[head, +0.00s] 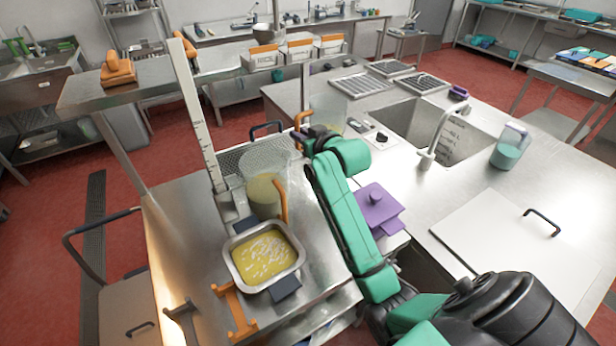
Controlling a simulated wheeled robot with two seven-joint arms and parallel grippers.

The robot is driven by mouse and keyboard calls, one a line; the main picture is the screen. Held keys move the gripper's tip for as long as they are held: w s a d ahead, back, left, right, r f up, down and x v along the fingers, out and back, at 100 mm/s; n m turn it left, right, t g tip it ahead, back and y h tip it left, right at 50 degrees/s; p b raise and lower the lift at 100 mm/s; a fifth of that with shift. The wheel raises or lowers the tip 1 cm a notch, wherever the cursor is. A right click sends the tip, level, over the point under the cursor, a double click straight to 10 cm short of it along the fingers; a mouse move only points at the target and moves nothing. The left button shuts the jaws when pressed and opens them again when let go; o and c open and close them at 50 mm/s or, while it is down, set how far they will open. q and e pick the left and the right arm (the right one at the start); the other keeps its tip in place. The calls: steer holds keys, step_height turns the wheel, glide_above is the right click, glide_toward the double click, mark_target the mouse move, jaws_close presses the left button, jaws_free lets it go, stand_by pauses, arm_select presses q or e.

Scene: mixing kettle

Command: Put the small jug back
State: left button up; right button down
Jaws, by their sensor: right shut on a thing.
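My right gripper (309,138) is at the centre of the head view, above the back of the steel worktop, and is shut on the small jug. The small jug (328,112) is clear and hard to see against the counter; its orange handle (302,119) shows beside my gripper. My wrist partly hides the hold and the jug's underside, so I cannot tell if the jug touches anything. A larger clear jug (265,192) with an orange handle and yellowish contents stands to the left. My left gripper is not in view.
A steel tray (232,268) of yellow liquid with pale pieces sits on the worktop, near an orange bracket (235,309). A tall scale post (199,120) rises behind. A purple lidded container (377,207), sink tap (434,140) and teal-filled jug (509,146) stand to the right.

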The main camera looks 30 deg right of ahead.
mark_target(299, 149)
steer(key=f, duration=0.1)
steer(key=s+f, duration=0.1)
steer(key=f, duration=0.1)
steer(key=s+f, duration=0.1)
steer(key=shift+f+p, duration=0.3)
steer(key=shift+p, duration=0.1)
steer(key=f, duration=0.7)
steer(key=w+f, duration=0.1)
steer(key=f, duration=0.3)
steer(key=shift+p, duration=0.35)
steer(key=shift+d, duration=0.1)
steer(key=c, duration=0.8)
jaws_free()
steer(key=shift+f, duration=0.15)
steer(key=shift+c, duration=0.2)
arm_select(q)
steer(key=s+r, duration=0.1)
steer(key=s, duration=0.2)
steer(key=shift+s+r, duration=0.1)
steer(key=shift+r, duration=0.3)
arm_select(e)
steer(key=shift+s, duration=0.1)
